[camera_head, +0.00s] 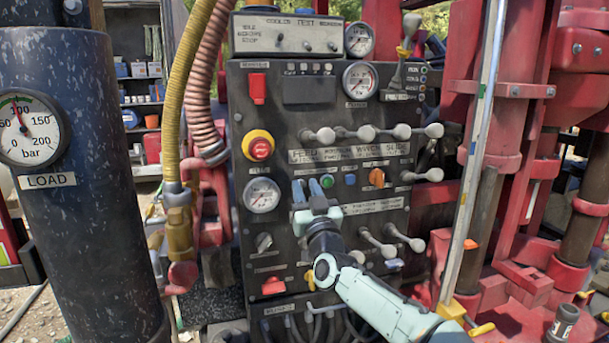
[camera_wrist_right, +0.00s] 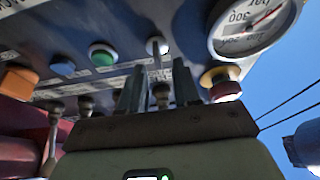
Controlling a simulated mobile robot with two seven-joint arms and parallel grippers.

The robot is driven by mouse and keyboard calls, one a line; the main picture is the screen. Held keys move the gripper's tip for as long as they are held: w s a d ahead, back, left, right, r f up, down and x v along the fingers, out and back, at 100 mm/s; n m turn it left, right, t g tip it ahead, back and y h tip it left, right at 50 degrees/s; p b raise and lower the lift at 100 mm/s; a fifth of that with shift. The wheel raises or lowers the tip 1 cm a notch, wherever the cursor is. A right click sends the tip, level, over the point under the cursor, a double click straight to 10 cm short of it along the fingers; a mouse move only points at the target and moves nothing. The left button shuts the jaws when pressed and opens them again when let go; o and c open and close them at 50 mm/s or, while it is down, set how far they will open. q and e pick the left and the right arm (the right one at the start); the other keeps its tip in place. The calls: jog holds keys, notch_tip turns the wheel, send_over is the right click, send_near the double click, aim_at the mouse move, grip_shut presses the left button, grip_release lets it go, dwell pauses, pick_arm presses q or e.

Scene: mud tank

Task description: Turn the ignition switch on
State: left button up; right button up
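The black control panel (camera_head: 320,105) stands upright in front of me. My right gripper (camera_head: 306,186) is in front of its middle, with its two fingers pointing up and spread. The right wrist view also shows the gripper (camera_wrist_right: 159,70), open. A small silver switch (camera_wrist_right: 157,47), apparently the ignition switch, shows on the panel between and beyond the fingertips. I cannot tell its position or whether a finger touches it. In the head view the fingers hide it. My left gripper is not in view.
A green button (camera_head: 327,181), a blue button (camera_head: 350,180) and an orange switch (camera_head: 377,177) lie right of the fingers. A gauge (camera_head: 262,195) and a red stop button (camera_head: 257,146) are left. A row of lever knobs (camera_head: 366,132) juts out above.

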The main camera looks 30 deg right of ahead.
jog(key=shift+x, duration=0.95)
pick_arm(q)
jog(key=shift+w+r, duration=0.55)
pick_arm(e)
jog(key=shift+f, duration=0.15)
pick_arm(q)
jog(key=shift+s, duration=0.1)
pick_arm(e)
jog(key=shift+s, duration=0.1)
grip_shut()
